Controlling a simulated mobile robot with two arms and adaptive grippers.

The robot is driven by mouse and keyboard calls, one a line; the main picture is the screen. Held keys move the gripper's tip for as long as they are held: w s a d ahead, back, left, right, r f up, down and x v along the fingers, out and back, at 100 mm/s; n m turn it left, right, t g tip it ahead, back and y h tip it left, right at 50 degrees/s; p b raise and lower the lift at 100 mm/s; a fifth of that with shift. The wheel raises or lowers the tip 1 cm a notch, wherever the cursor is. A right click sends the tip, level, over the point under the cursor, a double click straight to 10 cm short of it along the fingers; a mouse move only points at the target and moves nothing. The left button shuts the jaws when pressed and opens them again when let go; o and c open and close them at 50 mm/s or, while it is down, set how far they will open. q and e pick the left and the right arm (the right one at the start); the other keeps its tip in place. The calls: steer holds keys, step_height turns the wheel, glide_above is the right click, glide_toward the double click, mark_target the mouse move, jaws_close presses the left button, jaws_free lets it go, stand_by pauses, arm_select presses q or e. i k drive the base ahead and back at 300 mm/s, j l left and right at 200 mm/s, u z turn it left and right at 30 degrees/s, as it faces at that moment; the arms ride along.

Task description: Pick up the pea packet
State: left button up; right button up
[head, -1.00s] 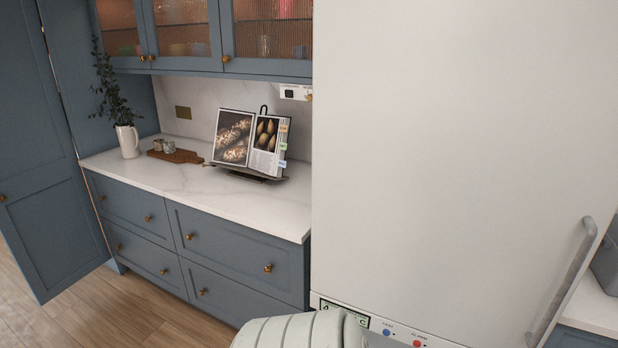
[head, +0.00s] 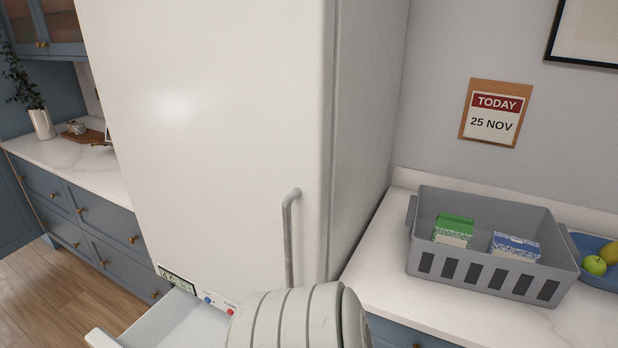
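A green-and-white packet (head: 454,230) stands in a grey crate (head: 490,281) on the right counter. Its label is too small to read, so I cannot tell whether it is the pea packet. A blue-and-white packet (head: 514,247) stands to its right in the same crate. Neither of my grippers is in view. A ribbed, pale part of my own arm fills the bottom middle and hides what lies behind it.
The tall white freezer (head: 220,130) has a shut door with a bar handle (head: 289,235). A white drawer (head: 172,326) juts out below it. A blue bowl (head: 596,270) of fruit stands right of the crate. A wall calendar (head: 495,114) reads "TODAY 25 NOV".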

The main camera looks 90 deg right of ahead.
mark_target(451, 229)
steer(key=k+z, duration=0.15)
steer(key=z, duration=0.25)
steer(key=k+z, duration=0.15)
steer(key=z, duration=0.2)
steer(key=k+l+z, duration=0.15)
steer(key=z, duration=0.25)
steer(key=k+l+z, duration=0.1)
steer(key=z, duration=0.25)
